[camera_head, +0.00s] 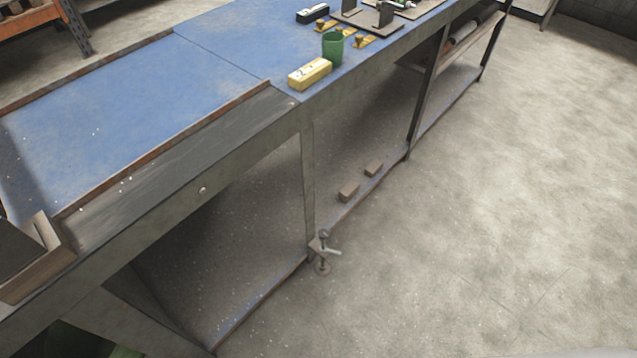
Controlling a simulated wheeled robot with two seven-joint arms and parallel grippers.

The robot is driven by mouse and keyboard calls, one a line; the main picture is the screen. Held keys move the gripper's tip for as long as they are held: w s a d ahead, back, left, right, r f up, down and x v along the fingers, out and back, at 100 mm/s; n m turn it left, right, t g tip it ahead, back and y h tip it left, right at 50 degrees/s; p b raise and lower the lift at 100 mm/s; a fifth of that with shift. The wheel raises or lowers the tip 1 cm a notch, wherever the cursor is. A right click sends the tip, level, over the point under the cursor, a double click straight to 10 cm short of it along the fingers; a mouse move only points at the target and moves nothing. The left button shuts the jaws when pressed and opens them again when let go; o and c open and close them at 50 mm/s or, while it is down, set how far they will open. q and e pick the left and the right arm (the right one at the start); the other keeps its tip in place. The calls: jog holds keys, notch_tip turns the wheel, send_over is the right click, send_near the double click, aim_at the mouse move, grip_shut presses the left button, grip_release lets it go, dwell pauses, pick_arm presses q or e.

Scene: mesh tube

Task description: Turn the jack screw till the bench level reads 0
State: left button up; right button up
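The jack screw (323,262) stands upright at the foot of the bench's front leg, with a small cross handle on it and its base near the floor. A yellow block with a pale window (310,73) lies on the blue bench top near the front edge; it looks like the bench level, but its reading is too small to make out. Neither my left nor my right gripper is in view.
The long bench (215,65) has a raised rim. A green cup (333,48) and several small brass parts stand beside the yellow block. The concrete floor (480,220) right of the jack is clear.

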jog(key=shift+w+d, duration=0.2)
jog(key=shift+w, duration=0.05)
dwell(0.7)
